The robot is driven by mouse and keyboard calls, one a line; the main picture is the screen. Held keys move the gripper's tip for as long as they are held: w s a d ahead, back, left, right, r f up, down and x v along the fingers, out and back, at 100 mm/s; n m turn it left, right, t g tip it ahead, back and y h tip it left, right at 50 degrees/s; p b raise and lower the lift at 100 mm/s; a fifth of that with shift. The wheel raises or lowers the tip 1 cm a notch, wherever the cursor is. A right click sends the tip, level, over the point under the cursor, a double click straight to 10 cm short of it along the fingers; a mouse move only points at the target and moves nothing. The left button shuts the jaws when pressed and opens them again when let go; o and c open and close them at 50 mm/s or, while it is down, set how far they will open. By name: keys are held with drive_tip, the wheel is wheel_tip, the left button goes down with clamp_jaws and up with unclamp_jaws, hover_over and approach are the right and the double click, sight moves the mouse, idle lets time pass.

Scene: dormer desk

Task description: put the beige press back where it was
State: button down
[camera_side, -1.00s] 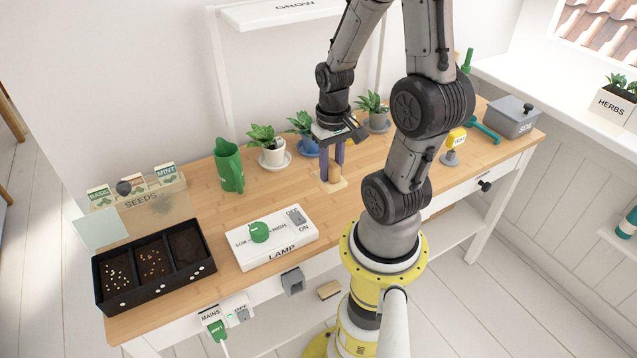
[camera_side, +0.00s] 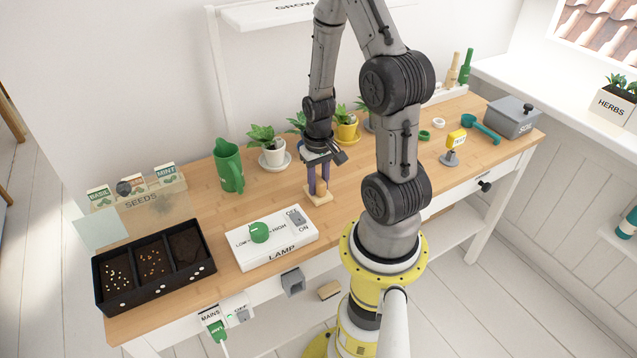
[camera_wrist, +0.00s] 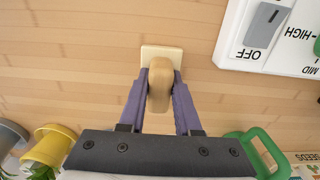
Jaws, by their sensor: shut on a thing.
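The beige press (camera_side: 319,196) has a square pale base and a rounded upright handle. My gripper (camera_side: 318,184) is shut on its handle, with the purple fingers on either side. In the wrist view the press (camera_wrist: 161,58) is between the fingertips (camera_wrist: 161,88), its base beyond them. The press is over the middle of the wooden desk, just behind the lamp box. I cannot tell whether its base touches the desk or hangs slightly above it.
The white lamp box (camera_side: 272,238) is close in front. Potted plants, including a white pot (camera_side: 273,156) and a yellow pot (camera_side: 347,131), stand behind. A green watering can (camera_side: 229,167) is at left. Bare desk lies left of the press.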

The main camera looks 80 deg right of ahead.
sight(318, 179)
drive_tip(key=shift+f, duration=0.1)
drive_tip(key=c, duration=0.6)
unclamp_jaws()
wheel_tip(318, 179, up, 12)
drive_tip(key=s+a+r+n+t, duration=0.1)
drive_tip(key=a+r+n+t, duration=0.1)
drive_tip(key=a+r+n, duration=0.2)
drive_tip(key=s+a+r+n+t, duration=0.1)
drive_tip(key=a+r+n+t, duration=0.2)
drive_tip(key=a+r, duration=0.7)
drive_tip(key=a+n, duration=0.2)
drive_tip(key=a, duration=0.3)
drive_tip(key=shift+r+t, duration=0.25)
drive_tip(key=shift+t, duration=0.05)
